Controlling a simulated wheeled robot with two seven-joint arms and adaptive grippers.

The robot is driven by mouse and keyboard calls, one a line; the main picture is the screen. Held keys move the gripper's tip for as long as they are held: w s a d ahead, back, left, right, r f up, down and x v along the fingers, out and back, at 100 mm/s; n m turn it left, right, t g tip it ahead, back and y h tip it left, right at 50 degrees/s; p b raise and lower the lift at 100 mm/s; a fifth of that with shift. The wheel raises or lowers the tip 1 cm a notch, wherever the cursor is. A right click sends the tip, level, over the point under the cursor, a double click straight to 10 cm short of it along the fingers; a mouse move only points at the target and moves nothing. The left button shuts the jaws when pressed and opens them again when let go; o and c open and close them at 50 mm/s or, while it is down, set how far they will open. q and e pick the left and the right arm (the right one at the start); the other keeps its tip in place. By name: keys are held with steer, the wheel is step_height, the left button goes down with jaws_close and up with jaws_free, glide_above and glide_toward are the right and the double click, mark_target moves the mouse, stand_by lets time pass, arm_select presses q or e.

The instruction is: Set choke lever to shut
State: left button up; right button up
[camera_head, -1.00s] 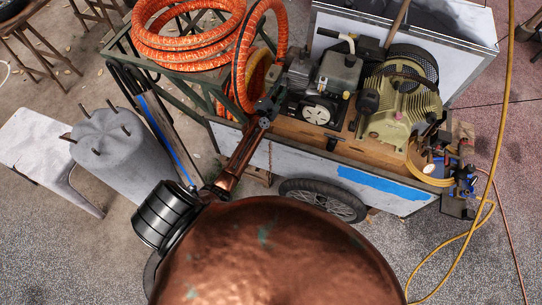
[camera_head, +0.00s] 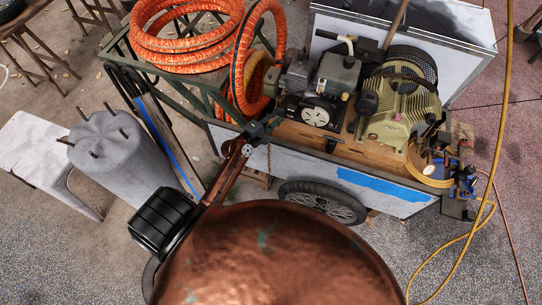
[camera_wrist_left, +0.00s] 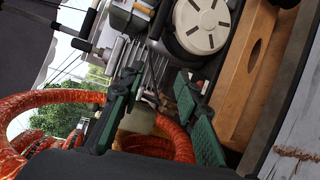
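The small engine (camera_head: 322,100) sits on the cart's wooden deck, with a round pale slotted cover (camera_head: 317,116) on its near side. This cover also shows at the top of the left wrist view (camera_wrist_left: 203,25). I cannot make out the choke lever for certain in either view; it is too small or hidden among the engine parts. My left gripper (camera_head: 264,130) is just left of the engine, at the cart's near edge. In the left wrist view its two green-padded fingers (camera_wrist_left: 158,85) are apart, with nothing seen held between them. My right gripper is not in view.
An orange hose coil (camera_head: 190,40) lies on the green frame at the left, and one loop hangs beside the engine. The olive compressor (camera_head: 403,105) stands right of the engine. The wooden deck (camera_head: 290,130) and cart side (camera_head: 265,155) lie close below my left gripper.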

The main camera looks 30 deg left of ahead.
arm_select(q)
steer(key=s+d+f+m+g, duration=0.3)
steer(key=s+m, duration=0.2)
steer(key=s, duration=0.2)
steer(key=s+d+f+m+g, duration=0.3)
steer(key=s+m, duration=0.3)
steer(key=s, duration=0.2)
steer(key=shift+d+m+h, duration=0.15)
steer(key=shift+m+h, duration=0.15)
